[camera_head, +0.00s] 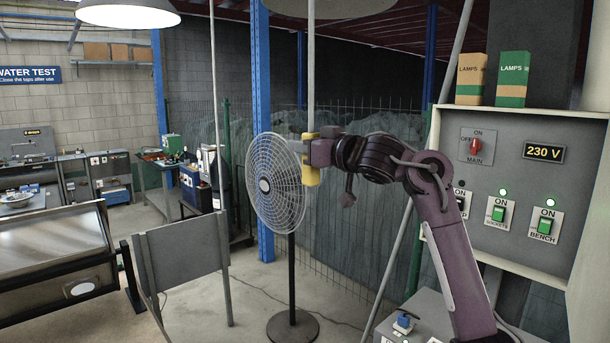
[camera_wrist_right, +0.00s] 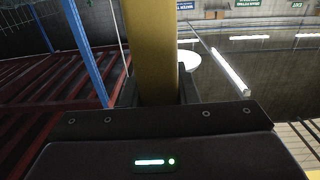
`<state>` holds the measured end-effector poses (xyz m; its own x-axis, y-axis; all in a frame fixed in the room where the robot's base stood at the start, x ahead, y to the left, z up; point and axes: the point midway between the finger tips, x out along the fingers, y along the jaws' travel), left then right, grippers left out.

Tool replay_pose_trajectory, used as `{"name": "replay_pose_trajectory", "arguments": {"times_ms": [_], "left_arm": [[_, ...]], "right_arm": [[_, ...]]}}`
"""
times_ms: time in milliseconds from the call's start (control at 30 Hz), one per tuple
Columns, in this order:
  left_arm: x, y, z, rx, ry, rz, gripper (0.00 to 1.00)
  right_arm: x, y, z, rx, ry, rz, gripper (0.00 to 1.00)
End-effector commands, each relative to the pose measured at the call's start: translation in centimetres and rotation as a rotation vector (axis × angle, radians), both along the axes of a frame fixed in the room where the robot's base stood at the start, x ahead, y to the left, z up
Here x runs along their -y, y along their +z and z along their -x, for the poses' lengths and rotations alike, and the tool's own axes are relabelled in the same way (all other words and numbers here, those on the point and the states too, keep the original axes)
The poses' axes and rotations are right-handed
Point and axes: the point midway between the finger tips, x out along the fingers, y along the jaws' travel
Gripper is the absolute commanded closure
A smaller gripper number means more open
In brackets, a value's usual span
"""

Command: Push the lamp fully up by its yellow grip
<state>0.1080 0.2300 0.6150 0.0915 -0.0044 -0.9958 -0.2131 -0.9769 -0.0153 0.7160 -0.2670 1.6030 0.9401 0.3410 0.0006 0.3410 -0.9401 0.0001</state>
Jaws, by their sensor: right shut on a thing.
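The yellow grip (camera_head: 311,177) sits on a thin upright pale pole (camera_head: 311,75). The pole runs up to the top edge of the head view, where part of a wide pale lamp shade (camera_head: 350,8) shows. My right gripper (camera_head: 309,152) reaches in from the right and is shut on the yellow grip. In the right wrist view the yellow grip (camera_wrist_right: 150,45) stands between the two dark fingers (camera_wrist_right: 155,88). The top of the lamp is cut off by the picture edge. My left gripper is not in view.
A standing fan (camera_head: 277,185) is just left of the grip, close to my gripper. A switch panel (camera_head: 500,250) with lamp boxes (camera_head: 511,78) on top is at the right. A lit hanging lamp (camera_head: 128,12) is at the upper left. A wire fence (camera_head: 360,260) stands behind.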

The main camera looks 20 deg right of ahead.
Motion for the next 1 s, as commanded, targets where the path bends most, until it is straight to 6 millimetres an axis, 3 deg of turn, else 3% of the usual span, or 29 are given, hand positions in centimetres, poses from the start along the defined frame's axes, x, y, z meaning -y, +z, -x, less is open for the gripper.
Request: {"name": "replay_pose_trajectory", "arguments": {"times_ms": [33,233,733,767,900,1000], "left_arm": [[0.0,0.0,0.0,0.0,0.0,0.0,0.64],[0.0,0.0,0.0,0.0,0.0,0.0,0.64],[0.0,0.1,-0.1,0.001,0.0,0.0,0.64],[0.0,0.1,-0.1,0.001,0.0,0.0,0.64],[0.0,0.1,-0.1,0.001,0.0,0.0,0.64],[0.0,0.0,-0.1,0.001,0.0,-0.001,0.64]], "right_arm": [[0.0,1.1,0.0,0.005,-0.001,-0.003,1.0],[0.0,2.9,0.0,0.004,0.0,-0.001,1.0],[0.1,3.8,0.1,0.008,-0.002,-0.004,1.0],[0.1,3.8,0.1,0.009,-0.002,-0.004,0.7],[0.1,3.7,0.1,0.007,-0.001,-0.002,0.52],[0.0,3.6,0.0,0.004,-0.001,-0.001,0.51]]}}
